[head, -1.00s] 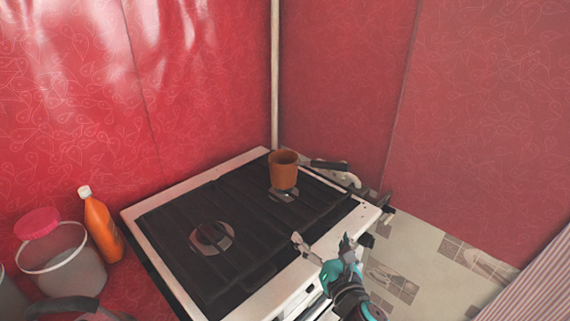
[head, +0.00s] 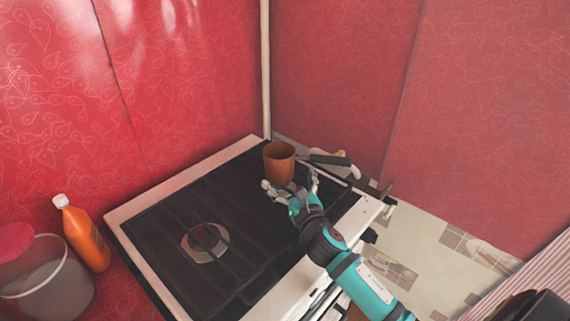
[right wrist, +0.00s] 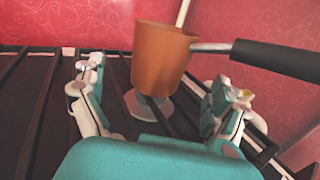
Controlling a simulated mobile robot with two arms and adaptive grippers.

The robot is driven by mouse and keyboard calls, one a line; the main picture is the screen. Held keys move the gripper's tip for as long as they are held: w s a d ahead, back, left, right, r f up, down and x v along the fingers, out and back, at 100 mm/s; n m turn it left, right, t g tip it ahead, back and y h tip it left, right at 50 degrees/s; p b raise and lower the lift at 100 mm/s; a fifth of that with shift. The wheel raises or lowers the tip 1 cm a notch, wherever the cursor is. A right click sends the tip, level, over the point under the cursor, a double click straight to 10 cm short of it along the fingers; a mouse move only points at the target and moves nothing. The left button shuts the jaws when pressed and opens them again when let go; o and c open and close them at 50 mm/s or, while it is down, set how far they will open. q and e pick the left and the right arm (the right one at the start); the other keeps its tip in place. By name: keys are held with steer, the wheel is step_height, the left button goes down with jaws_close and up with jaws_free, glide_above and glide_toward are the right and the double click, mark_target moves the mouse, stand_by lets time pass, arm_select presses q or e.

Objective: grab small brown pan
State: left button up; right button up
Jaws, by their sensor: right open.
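The small brown pan (head: 279,163) stands upright on the far right part of the stove. Its dark handle (head: 328,159) points right, and in the right wrist view the handle (right wrist: 275,58) also extends to the right. My right gripper (head: 290,187) is open and empty just in front of the pan. In the right wrist view the pan (right wrist: 162,62) is ahead of and between the two spread fingers of my right gripper (right wrist: 158,98), apart from them. The pan's base is partly hidden by the gripper in the head view. My left gripper is not in view.
The stove (head: 150,200) has a dark grate and a burner (head: 205,241) at its middle left. An orange bottle (head: 84,235) and a bucket with a pink lid (head: 45,285) stand to its left. Red walls rise close behind and right of the pan.

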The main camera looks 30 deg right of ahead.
mark_target(284, 171)
steer(key=shift+w+d, duration=0.15)
steer(key=shift+w, duration=0.9)
steer(key=w, duration=0.4)
steer(key=shift+d, duration=0.3)
steer(key=shift+w, duration=0.4)
steer(key=c, duration=1.5)
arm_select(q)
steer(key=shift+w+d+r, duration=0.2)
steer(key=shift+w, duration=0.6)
arm_select(e)
steer(key=shift+r, duration=0.1)
steer(key=shift+c, duration=0.7)
steer(key=shift+r, duration=0.1)
